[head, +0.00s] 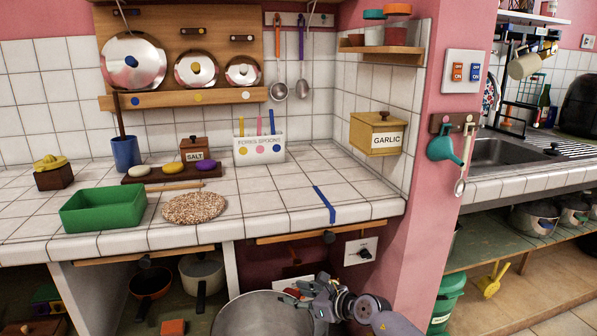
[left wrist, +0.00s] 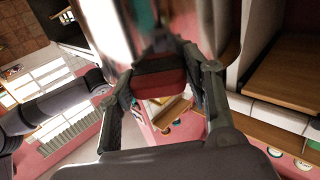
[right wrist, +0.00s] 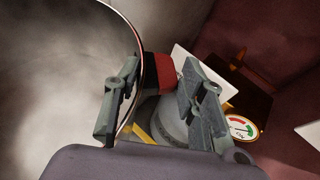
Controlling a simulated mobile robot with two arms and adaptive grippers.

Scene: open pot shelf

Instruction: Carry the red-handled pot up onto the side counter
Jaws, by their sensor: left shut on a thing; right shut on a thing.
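The large steel pot (head: 258,318) is at the bottom edge of the head view, below the front edge of the white tiled counter (head: 290,210), and is cut off by the frame. My right gripper (head: 322,300) is at its right side. In the right wrist view, my right gripper (right wrist: 158,88) is shut on the pot's red handle (right wrist: 157,68), beside the curved rim. In the left wrist view, my left gripper (left wrist: 165,78) is shut on a red handle (left wrist: 160,88). My left gripper is outside the head view.
A pink pillar (head: 440,160) stands to the right, before the sink (head: 500,150).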

